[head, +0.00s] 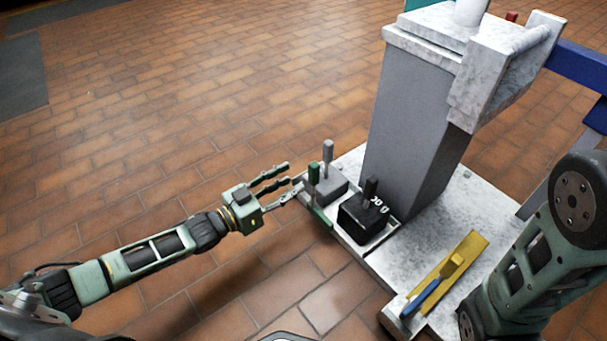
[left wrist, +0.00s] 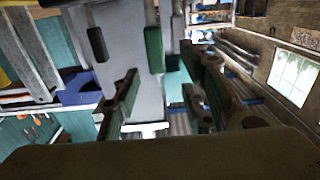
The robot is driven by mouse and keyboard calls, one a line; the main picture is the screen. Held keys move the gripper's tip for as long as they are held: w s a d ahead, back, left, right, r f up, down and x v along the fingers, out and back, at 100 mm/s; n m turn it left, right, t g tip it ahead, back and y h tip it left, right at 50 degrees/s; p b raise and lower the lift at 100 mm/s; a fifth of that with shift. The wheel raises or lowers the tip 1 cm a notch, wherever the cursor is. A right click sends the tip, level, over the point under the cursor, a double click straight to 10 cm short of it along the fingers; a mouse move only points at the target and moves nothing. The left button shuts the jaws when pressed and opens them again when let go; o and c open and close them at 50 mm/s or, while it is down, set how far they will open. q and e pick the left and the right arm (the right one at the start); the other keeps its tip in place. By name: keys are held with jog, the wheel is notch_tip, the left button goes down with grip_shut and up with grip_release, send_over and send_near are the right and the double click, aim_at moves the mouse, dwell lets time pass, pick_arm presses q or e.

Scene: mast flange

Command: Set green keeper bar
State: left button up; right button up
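The green keeper bar (head: 313,174) stands with its handle upright at the left end of a shallow tray on the pale base plate. Its lower part shows as a green strip along the tray's edge. My left gripper (head: 291,178) is open and empty, just left of the green handle, fingers pointing at it. In the left wrist view the green handle (left wrist: 154,50) appears ahead, between the two spread fingers (left wrist: 162,95); I cannot tell whether either touches it. My right gripper is out of view; only my right arm shows.
A grey block with an upright handle (head: 328,182) and a black block with white marking (head: 362,220) sit beside the green bar. A grey column (head: 412,135) rises behind them. A yellow plate (head: 468,250) and a blue-handled tool (head: 421,298) lie at front right. Floor at left is clear.

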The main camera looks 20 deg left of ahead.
pick_arm(q)
jog(key=v, duration=0.3)
jog(key=shift+s+a, duration=0.2)
jog(key=shift+s, duration=0.05)
jog(key=shift+r, duration=0.1)
